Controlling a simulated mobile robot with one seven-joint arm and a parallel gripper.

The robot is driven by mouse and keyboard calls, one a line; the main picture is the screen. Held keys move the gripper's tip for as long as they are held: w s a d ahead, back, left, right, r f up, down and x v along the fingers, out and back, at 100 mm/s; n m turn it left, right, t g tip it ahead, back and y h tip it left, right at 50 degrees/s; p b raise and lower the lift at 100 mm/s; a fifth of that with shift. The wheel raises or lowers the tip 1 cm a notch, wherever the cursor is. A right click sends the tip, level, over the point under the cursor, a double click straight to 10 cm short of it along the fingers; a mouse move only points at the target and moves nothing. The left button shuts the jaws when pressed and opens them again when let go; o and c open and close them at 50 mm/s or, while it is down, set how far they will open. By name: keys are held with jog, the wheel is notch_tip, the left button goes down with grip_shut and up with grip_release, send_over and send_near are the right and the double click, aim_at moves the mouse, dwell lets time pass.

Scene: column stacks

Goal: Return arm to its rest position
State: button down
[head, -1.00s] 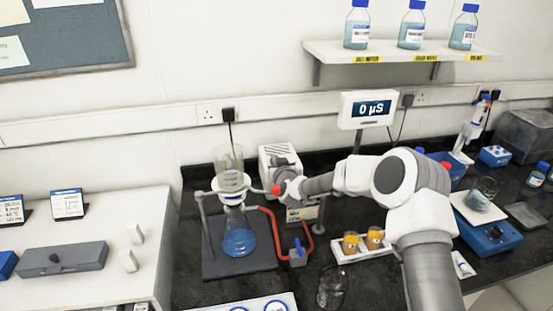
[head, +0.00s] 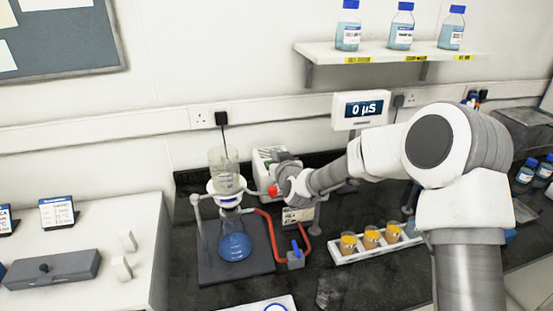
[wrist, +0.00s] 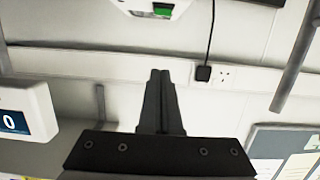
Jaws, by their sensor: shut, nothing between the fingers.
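My arm (head: 440,145) reaches in from the lower right, bends at a raised elbow and runs left over the dark bench. Its far end is near the red-tipped apparatus behind the flask stand; the fingers cannot be made out in the head view. In the wrist view my gripper (wrist: 160,75) has its two dark fingers pressed together with nothing between them. The wall, a socket and part of the display lie beyond the fingers.
A glass filter flask (head: 235,245) with blue liquid stands on a dark base, joined to red tubing (head: 272,235). A display (head: 360,109) and a bottle shelf (head: 395,50) are on the wall behind.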

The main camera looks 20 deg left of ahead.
jog(key=shift+s+d+r, duration=0.2)
jog(key=shift+s+d, duration=0.05)
jog(key=shift+s, duration=0.2)
jog(key=s+d+r+m+g+h, duration=0.1)
jog(key=s+d+r+h, duration=0.1)
jog(key=s+d+r, duration=0.45)
jog(key=s+d+r+g+h, duration=0.15)
jog(key=s+d, duration=0.25)
jog(key=d, duration=0.5)
jog(key=s+d+r+m+g+h, duration=0.1)
jog(key=s+d+r+h, duration=0.15)
jog(key=s+d, duration=0.4)
jog(key=s+d+m+g+h, duration=0.1)
jog(key=s+d+m+g, duration=0.1)
jog(key=s+d, duration=0.5)
jog(key=s+d+f+m+g+h, duration=0.1)
jog(key=s+d+m+g, duration=0.1)
jog(key=s+d, duration=0.5)
jog(key=s, duration=0.6)
jog(key=shift+s, duration=0.35)
